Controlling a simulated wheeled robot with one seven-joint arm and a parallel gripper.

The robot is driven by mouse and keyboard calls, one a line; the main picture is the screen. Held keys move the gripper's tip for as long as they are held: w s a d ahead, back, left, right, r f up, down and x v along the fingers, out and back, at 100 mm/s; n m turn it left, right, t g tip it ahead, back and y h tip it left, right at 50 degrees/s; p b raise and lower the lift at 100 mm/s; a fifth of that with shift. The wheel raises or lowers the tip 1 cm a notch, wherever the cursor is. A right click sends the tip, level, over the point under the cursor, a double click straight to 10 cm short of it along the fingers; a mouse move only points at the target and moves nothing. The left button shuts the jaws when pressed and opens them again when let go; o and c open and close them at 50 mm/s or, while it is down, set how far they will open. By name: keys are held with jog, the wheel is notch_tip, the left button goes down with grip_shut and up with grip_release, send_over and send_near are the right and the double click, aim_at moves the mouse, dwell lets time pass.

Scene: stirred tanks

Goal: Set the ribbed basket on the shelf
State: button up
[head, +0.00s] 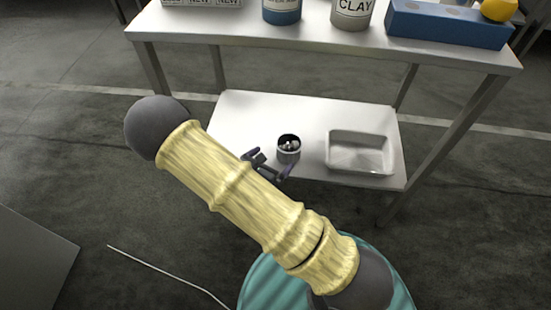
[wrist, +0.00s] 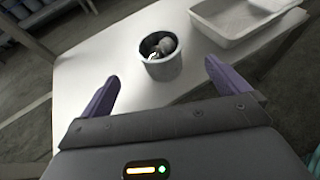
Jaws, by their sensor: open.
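A small grey round container (head: 288,153), which may be the ribbed basket, stands upright on the white lower shelf (head: 240,118) of the table. No ribs can be made out at this size. It holds several pale and dark lumps; the wrist view shows it (wrist: 163,62) just beyond my fingertips. My gripper (head: 268,163) is open and empty at the shelf's front edge, left of and nearer than the container. Its two purple fingers (wrist: 162,78) are spread wide, apart from the container, with one on each side in the wrist view.
A pale shallow tray (head: 360,170) sits on the lower shelf to the right, also in the wrist view (wrist: 240,42). The table top (head: 330,42) above holds a blue box (head: 445,27), a CLAY jar (head: 351,12) and a blue-labelled can (head: 283,10). The shelf's left part is clear.

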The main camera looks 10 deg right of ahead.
jog(key=s+d+r+m+g+y, duration=0.1)
jog(key=s+d+r+m+g, duration=0.85)
jog(key=m, duration=0.55)
notch_tip(320, 180, up, 8)
jog(key=s+a+m+t+y, duration=0.2)
jog(key=m+y, duration=0.5)
jog(key=m, duration=0.5)
jog(key=shift+s+m+y, duration=0.35)
jog(key=shift+m+y, duration=0.05)
